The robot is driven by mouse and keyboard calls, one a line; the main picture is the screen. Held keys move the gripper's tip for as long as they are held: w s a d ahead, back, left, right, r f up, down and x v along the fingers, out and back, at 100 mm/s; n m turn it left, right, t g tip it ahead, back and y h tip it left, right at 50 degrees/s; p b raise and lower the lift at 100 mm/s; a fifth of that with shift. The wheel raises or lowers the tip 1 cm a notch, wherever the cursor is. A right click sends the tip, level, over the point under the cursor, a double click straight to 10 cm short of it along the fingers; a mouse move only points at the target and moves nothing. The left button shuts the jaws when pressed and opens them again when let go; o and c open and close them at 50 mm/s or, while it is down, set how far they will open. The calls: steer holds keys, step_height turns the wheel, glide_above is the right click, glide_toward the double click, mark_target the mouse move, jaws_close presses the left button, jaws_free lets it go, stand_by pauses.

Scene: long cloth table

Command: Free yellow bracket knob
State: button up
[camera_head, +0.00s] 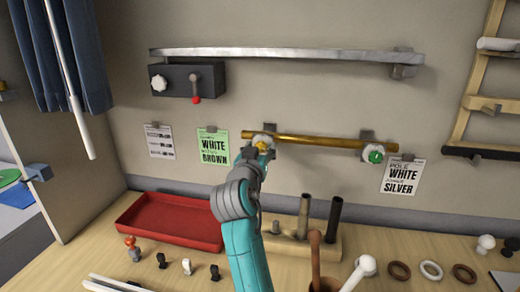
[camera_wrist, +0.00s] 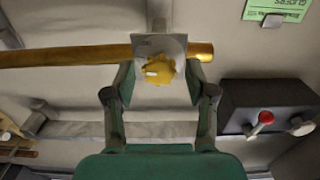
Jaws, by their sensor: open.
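The yellow bracket knob (camera_head: 261,145) is at the left end of the brass-coloured pole (camera_head: 320,140) on the wall. In the wrist view the yellow knob (camera_wrist: 157,69) shows in front of a pale bracket plate (camera_wrist: 172,44), with the pole (camera_wrist: 70,55) running behind it. My gripper (camera_head: 262,152) is at the knob. In the wrist view my gripper (camera_wrist: 160,76) is open, with one finger on each side of the knob. I cannot tell whether the fingers touch it. A green knob (camera_head: 376,157) is on the bracket at the pole's right end.
A grey rail (camera_head: 290,53) and a dark box with a red-tipped lever (camera_head: 186,80) are on the wall above. Paper cards (camera_head: 214,146) hang close by. Below, a red tray (camera_head: 170,217) and a wooden holder with upright tubes (camera_head: 290,238) stand on the table.

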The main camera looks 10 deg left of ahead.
steer(key=shift+w, duration=0.15)
steer(key=shift+c, duration=0.3)
jaws_close()
